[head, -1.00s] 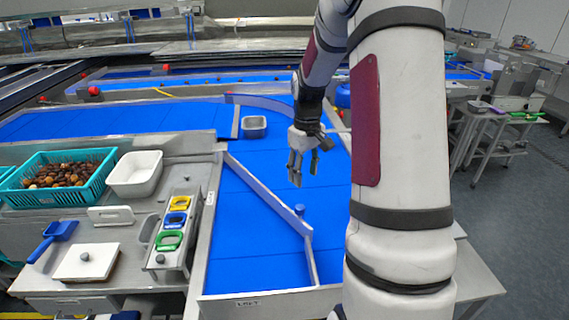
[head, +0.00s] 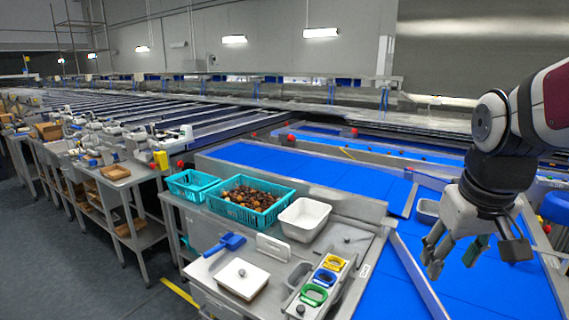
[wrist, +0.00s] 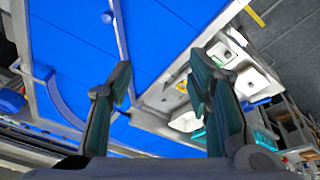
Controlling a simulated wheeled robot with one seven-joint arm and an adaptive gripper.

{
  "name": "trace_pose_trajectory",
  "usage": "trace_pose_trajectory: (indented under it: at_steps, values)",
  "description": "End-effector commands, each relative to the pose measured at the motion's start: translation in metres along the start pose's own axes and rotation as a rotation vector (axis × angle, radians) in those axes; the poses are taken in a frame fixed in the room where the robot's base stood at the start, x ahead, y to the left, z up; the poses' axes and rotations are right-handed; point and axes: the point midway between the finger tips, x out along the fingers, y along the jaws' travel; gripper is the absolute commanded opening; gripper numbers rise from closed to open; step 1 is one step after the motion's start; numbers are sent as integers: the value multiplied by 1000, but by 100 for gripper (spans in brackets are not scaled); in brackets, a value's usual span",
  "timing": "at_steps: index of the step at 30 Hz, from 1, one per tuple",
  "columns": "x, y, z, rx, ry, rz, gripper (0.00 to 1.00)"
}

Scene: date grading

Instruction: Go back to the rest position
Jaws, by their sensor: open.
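My gripper (head: 477,252) hangs at the right of the head view, above the blue conveyor belt (head: 450,275). Its fingers are spread and nothing is between them. In the wrist view my gripper (wrist: 160,85) also shows its fingers apart and empty, with the blue belt (wrist: 70,45) and the steel work table beyond them. My arm comes in from the right edge of the head view.
A teal crate of dates (head: 250,198), an empty teal crate (head: 190,184), a white bin (head: 303,218), a blue scoop (head: 226,243) and a rack with coloured rings (head: 322,277) are on the work table. Floor is clear at left.

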Motion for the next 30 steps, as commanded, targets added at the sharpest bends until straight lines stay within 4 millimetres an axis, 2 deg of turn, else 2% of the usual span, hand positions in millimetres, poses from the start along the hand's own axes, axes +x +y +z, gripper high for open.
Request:
trace_pose_trajectory:
  at_steps: [1, 6, 13, 18, 30]
  values:
    - [-13, -13, 10, -5, 33, -4, 46]
    - [-42, -46, 46, 3, 120, -34, 46]
    - [-58, -72, 85, 15, 199, -85, 46]
    - [-60, -78, 96, 19, 218, -101, 46]
    - [-60, -78, 96, 20, 218, -102, 46]
